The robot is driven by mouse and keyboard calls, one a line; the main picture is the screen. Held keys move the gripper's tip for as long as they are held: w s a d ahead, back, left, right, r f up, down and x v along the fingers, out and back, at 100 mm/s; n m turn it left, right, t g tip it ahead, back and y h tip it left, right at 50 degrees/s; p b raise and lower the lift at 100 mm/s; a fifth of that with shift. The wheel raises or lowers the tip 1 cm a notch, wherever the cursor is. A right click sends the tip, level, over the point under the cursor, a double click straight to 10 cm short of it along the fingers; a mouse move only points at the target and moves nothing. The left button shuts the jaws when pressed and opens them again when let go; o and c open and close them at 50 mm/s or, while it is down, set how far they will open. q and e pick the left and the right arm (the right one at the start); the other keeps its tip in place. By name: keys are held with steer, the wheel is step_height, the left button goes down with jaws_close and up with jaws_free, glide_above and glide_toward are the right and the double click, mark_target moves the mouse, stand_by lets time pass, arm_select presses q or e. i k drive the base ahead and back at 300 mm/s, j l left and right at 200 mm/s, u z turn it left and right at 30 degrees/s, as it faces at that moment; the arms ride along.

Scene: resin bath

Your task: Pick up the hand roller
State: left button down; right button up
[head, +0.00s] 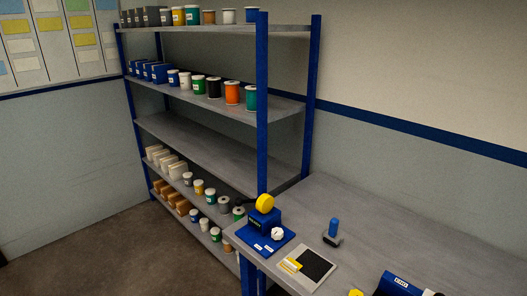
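No hand roller can be named for certain. A small tool with an upright blue handle (334,227) and a dark grey base stands on the grey bench (375,225). A larger blue object with a white label (399,284) lies at the bottom edge of the head view, partly cut off; its type is unclear. Neither of my grippers shows in the head view.
A blue device with a yellow disc (265,204) stands at the bench's left corner. Beside it lies a dark pad on a light board (317,265) with a yellow-and-white item. A blue-framed shelf (262,120) with cans and boxes stands left. The bench's back right is clear.

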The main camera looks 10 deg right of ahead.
mark_target(330, 236)
steer(key=i+j+z, duration=0.15)
steer(key=z, duration=0.2)
steer(key=j+z, duration=0.35)
steer(key=i+j+z, duration=0.1)
steer(key=j+z, duration=0.25)
